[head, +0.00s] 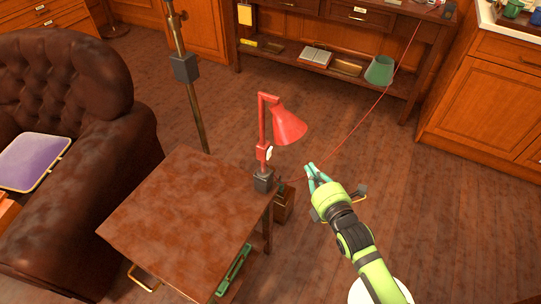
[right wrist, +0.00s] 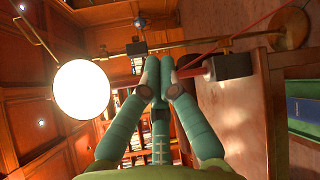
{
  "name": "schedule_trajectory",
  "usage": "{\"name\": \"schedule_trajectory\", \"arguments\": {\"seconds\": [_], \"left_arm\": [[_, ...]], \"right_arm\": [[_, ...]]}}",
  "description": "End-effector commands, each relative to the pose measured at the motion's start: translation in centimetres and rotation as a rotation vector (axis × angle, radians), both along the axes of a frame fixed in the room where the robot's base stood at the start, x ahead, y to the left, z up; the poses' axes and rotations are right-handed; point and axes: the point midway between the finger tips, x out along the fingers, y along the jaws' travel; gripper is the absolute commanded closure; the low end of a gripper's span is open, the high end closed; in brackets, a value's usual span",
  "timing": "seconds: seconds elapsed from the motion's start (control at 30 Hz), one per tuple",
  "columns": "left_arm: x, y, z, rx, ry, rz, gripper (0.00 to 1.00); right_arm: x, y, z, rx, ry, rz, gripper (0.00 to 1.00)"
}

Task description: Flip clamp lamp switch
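The red clamp lamp (head: 285,124) stands upright at the right corner of a small brown wooden table (head: 165,225), held by a dark clamp block (head: 263,180). Its cone shade points down to the right. A small white switch piece (head: 269,153) sits low on its red post. My right gripper (head: 311,172) is to the right of the post and below the shade, apart from the lamp in the head view. Its teal fingers (right wrist: 159,68) are closed together and empty in the right wrist view. I cannot tell the switch's position. My left gripper is not in view.
A brown leather armchair (head: 75,105) is at left. A brass pole (head: 181,40) with a dark block stands behind the table. A thin red cord (head: 365,118) runs towards the back shelf. A bright white disc (right wrist: 82,90) shows in the right wrist view. Open floor lies at right.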

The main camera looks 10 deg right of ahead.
Motion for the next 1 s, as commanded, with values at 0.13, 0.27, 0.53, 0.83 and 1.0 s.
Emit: {"name": "schedule_trajectory", "arguments": {"seconds": [0.13, 0.27, 0.53, 0.83, 1.0], "left_arm": [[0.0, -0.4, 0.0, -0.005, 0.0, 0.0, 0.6], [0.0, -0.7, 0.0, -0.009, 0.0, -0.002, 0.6], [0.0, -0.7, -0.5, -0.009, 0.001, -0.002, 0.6], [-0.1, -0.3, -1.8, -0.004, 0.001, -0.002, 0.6], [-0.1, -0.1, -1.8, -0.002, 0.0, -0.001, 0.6]], "right_arm": [[0.0, 0.0, 0.1, -0.004, -0.004, 0.001, 1.0], [0.0, 0.0, 0.1, -0.003, -0.003, 0.001, 1.0], [0.8, 1.1, 0.1, 0.002, -0.003, -0.001, 1.0], [3.1, 4.6, 0.5, 0.003, -0.003, -0.001, 1.0], [4.2, 6.2, 1.0, 0.0, -0.001, 0.0, 1.0]]}}
